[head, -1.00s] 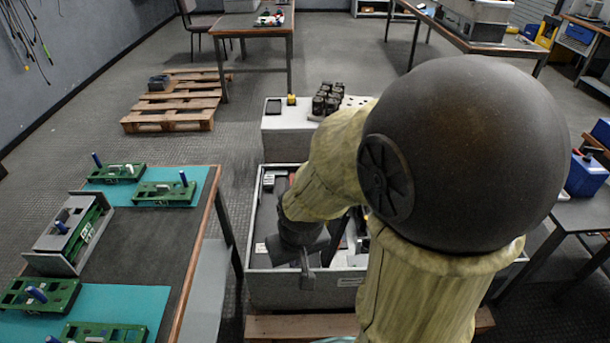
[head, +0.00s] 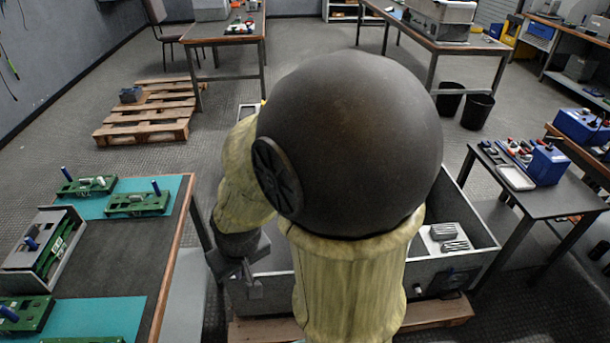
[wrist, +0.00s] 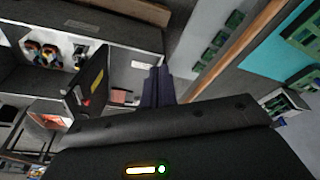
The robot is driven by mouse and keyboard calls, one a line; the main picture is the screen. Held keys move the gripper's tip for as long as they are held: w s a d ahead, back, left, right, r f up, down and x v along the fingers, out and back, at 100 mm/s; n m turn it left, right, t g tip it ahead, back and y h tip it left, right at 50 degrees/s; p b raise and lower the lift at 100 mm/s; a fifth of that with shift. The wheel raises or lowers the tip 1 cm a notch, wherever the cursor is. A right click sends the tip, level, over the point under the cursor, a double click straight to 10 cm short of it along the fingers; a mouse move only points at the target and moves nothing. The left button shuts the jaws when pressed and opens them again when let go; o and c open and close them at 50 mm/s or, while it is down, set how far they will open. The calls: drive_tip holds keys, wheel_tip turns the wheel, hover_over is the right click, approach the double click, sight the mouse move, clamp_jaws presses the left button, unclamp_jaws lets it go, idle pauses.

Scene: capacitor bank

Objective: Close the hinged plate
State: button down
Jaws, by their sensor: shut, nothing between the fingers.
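A dark flat plate with a yellow label (wrist: 90,88), which looks like the hinged plate, stands raised at an angle inside the grey box in the wrist view. Its hinge cannot be made out. My gripper (wrist: 158,85) is shut and empty, its dark fingers just right of the plate with a pale part between them in the picture. Whether they touch the plate is unclear. In the head view my gripper (head: 253,288) hangs at the left end of the grey box (head: 455,268). My arm hides the plate there.
A left table (head: 110,245) with green boards stands close to the box, leaving a narrow gap. Wooden boards (head: 450,312) lie under the box. Two black bins (head: 477,110) stand behind.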

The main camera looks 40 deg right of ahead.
drive_tip(key=w+d+f+t+h+b, duration=0.1)
drive_tip(key=w+d+f+t, duration=0.2)
drive_tip(key=w, duration=0.8)
drive_tip(key=w+d+f+t+h, duration=0.15)
drive_tip(key=w+d, duration=0.25)
drive_tip(key=w, duration=0.7)
drive_tip(key=w+d+f+g+h+b, duration=0.1)
drive_tip(key=w+d+f+h, duration=0.1)
drive_tip(key=d+h, duration=0.5)
drive_tip(key=w+d+f+n+g+h+b, duration=0.1)
drive_tip(key=w+d+f+g+h, duration=0.1)
drive_tip(key=d+h, duration=0.4)
drive_tip(key=w+d+f, duration=0.1)
drive_tip(key=d+f, duration=0.1)
drive_tip(key=d, duration=0.3)
drive_tip(key=shift+h, duration=0.35)
drive_tip(key=d+f+b, duration=0.2)
drive_tip(key=d, duration=1)
drive_tip(key=shift+w+d, duration=0.15)
drive_tip(key=shift+d, duration=0.25)
